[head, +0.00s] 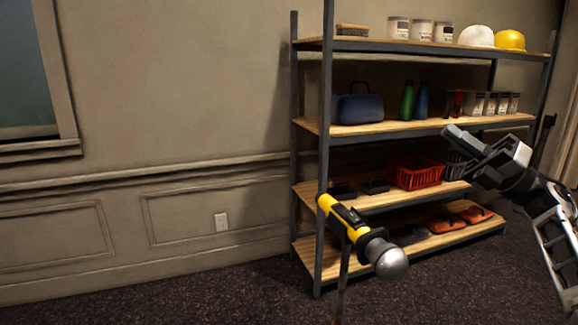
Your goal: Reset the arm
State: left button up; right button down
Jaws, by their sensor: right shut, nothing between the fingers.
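My right gripper (458,137) is raised at the right of the head view, in front of the shelf rack. It is shut, with nothing between its fingers. My right arm comes in from the right edge below it. My left gripper is not in the head view.
A metal rack with wooden shelves (306,124) stands behind my gripper, holding cans (398,28), hard hats (510,40), a blue case (358,106) and a red basket (415,173). A yellow and black device with a silver ball end (350,220) is in front. The left floor is clear.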

jog(key=w+d+r+m+t+h, duration=0.1)
jog(key=w+d+m+t+h, duration=0.3)
jog(key=d+m+t+h, duration=0.65)
jog(key=w+d+m+t+h, duration=0.45)
jog(key=m+h, duration=0.85)
jog(key=m, duration=0.5)
jog(key=w+d+f+m+g+h, duration=0.2)
jog(key=d+f+m+g+h, duration=0.4)
jog(key=f+m+g, duration=0.5)
jog(key=s+a+f+n+y, duration=0.2)
jog(key=s+a+f, duration=0.3)
jog(key=f, duration=0.4)
jog(key=s+a+f+n+y, duration=0.1)
jog(key=s+a+f+y, duration=0.2)
jog(key=a+f, duration=0.5)
jog(key=s+a+f+n+y, duration=0.2)
jog(key=s+a+f, duration=0.3)
jog(key=f, duration=0.5)
jog(key=s+a+f+g+y, duration=0.1)
jog(key=s+a+f, duration=0.2)
jog(key=s+a, duration=0.3)
jog(key=s+a+f+g+y, duration=0.1)
jog(key=s+a+f, duration=0.3)
jog(key=s, duration=0.8)
jog(key=s+a+f+g+y, duration=0.2)
jog(key=s+a+f, duration=0.1)
jog(key=s+a, duration=0.5)
jog(key=shift+s+a+f+g, duration=0.2)
jog(key=shift+s+f+g, duration=0.1)
jog(key=shift+s, duration=0.75)
